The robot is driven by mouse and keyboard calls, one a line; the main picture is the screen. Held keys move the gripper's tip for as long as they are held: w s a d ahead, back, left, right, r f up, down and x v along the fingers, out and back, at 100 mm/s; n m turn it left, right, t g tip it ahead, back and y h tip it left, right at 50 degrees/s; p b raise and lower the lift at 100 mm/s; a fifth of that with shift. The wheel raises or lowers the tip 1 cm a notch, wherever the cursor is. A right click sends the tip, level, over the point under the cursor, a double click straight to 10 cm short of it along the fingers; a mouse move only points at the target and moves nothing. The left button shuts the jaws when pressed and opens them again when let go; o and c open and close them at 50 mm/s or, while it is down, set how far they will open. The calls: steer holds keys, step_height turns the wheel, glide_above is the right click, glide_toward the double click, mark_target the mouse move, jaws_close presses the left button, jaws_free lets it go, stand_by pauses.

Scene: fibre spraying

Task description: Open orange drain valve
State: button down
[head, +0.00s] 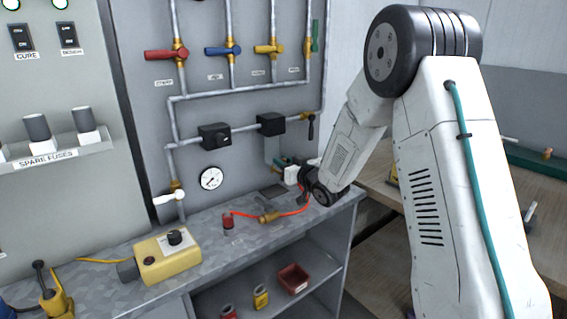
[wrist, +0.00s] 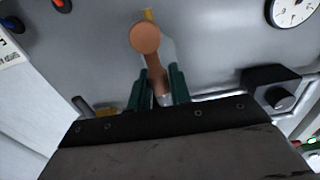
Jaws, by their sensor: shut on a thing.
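In the wrist view, an orange-brown handle with a round knob end (wrist: 146,40) stands out in front of the grey panel. It looks like the orange drain valve's handle. My gripper (wrist: 161,88) has its green fingers on both sides of the handle's lower part, shut on it. A grey metal piece shows between the fingers at the handle's base. In the head view, my arm reaches to the panel's lower right, above the bench. There the valve and fingertips are hidden or too small to make out. How far the valve is turned I cannot tell.
The panel carries red (head: 166,54), blue (head: 222,50) and yellow (head: 268,48) valves, a gauge (head: 211,178) and black boxes on pipes. On the bench (head: 215,250) lie a red hose (head: 290,213) with a brass fitting and a yellow control box (head: 167,258).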

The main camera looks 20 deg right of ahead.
steer(key=c, duration=1.3)
jaws_free()
steer(key=v, duration=0.7)
steer(key=shift+s+d, duration=0.15)
steer(key=shift+s, duration=0.2)
